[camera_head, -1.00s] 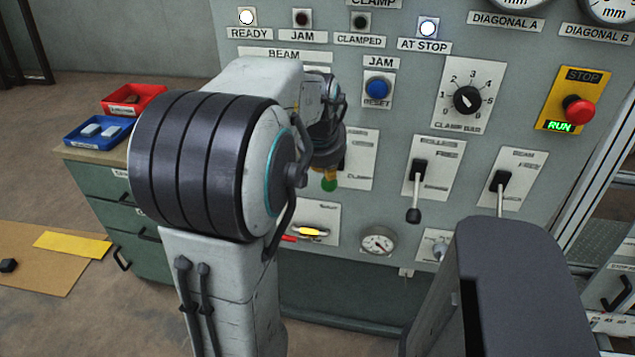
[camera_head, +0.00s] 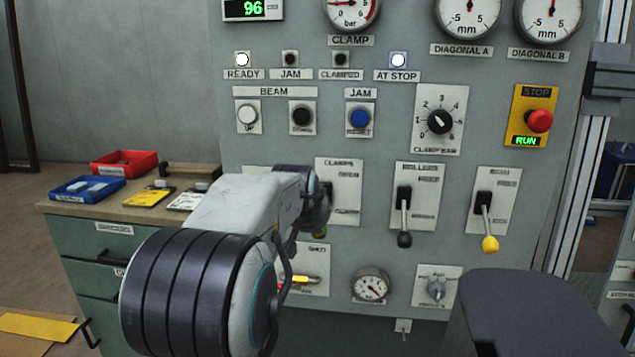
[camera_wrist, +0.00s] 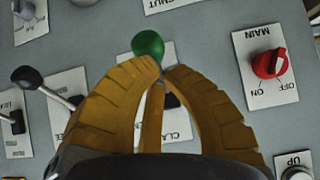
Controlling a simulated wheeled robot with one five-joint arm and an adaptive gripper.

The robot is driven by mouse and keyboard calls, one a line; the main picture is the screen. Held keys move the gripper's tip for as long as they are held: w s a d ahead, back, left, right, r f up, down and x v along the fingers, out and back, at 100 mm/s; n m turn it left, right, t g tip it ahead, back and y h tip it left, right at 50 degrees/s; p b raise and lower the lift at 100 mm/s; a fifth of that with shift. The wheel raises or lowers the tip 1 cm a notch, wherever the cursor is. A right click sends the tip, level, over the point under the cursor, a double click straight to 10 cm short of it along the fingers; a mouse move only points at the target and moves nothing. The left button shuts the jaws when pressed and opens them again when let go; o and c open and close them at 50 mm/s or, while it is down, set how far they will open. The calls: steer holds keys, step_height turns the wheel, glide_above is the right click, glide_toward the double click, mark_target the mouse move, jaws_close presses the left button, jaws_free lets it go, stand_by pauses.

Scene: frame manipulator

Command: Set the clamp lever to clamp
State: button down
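The clamp lever has a green ball knob (camera_wrist: 148,44), seen just past my fingertips in the wrist view, which looks at the panel upside down. In the head view, the knob (camera_head: 320,232) shows small below my gripper, so the lever points down.
Right of the clamp plate are the rollers lever (camera_head: 404,215) with a black knob and another lever with a yellow knob (camera_head: 490,243). Below is a yellow-handled valve (camera_head: 300,280) and a gauge (camera_head: 371,287). The red MAIN switch (camera_wrist: 269,64) is close beside my fingers in the wrist view.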

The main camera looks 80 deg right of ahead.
steer(key=shift+r, duration=0.25)
steer(key=shift+r+p, duration=0.65)
steer(key=shift+p, duration=0.05)
